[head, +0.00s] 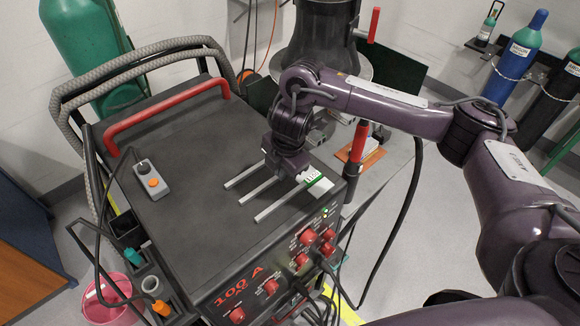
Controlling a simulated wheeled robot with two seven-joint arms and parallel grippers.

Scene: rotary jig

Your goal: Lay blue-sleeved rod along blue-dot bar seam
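My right gripper (291,166) is low over the right side of the dark welder top (190,190), pointing down. Its fingertips are partly hidden, so I cannot tell whether it is open or holds anything. Three thin grey rods lie near it: one to its left (243,177), one just below it (262,187) and a nearer one (279,204). No blue sleeve can be made out on them. A green and white pack (318,182) lies at their right end. No blue-dot bar seam can be made out. My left gripper is not in view.
A red handle bar (165,105) rises from the welder's back left. A grey remote with an orange button (152,180) lies on top. A dark round pedestal (325,40) stands behind my arm. A red-handled tool (358,142) stands upright right of the welder.

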